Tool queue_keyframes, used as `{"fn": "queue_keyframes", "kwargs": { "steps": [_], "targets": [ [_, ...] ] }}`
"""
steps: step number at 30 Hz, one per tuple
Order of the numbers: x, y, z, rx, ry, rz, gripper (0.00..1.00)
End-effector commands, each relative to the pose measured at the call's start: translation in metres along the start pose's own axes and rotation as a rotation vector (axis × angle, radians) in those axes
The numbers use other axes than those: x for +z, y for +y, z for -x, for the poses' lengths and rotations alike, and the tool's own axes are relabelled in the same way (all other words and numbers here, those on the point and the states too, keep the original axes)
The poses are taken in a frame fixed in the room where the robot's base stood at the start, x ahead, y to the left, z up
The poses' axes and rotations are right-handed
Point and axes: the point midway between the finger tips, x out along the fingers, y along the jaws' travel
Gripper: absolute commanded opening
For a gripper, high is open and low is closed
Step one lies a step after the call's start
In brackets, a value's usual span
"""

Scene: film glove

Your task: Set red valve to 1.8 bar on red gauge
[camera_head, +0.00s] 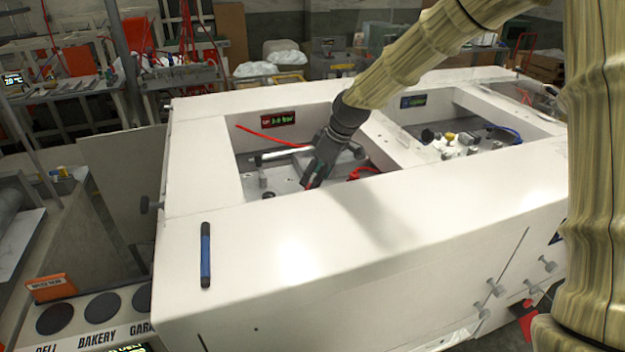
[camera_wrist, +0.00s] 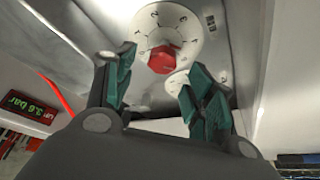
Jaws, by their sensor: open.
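The red valve (camera_wrist: 163,58) is a red knob on a round white dial with numbers (camera_wrist: 185,25), ahead of my gripper in the wrist view. My gripper (camera_wrist: 157,85) is open, with its two green-padded fingers apart on either side below the knob; I cannot tell whether they touch it. In the head view my gripper (camera_head: 312,180) reaches down into the left opening of the white machine. The red gauge (camera_wrist: 27,108) is a red-framed display reading about 3.6 bar in the wrist view. It also shows in the head view (camera_head: 278,119), where its digits are blurred.
The white machine (camera_head: 300,225) has raised walls around its openings. A red hose (camera_head: 272,137) runs beside the gauge. A blue gauge (camera_head: 412,101) stands by the right opening, which holds a yellow knob (camera_head: 449,137). A blue marker-like stick (camera_head: 205,255) lies on the front ledge.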

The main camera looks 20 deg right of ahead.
Motion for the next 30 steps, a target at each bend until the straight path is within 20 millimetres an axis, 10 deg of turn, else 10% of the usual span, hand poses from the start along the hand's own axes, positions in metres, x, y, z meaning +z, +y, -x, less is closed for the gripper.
{"fn": "queue_keyframes", "kwargs": {
  "steps": [21,30],
  "targets": [
    [0.0,0.0,-0.032,0.0,0.0,0.0,0.54],
    [0.0,0.0,-0.031,0.0,0.0,0.0,0.09]
  ]
}}
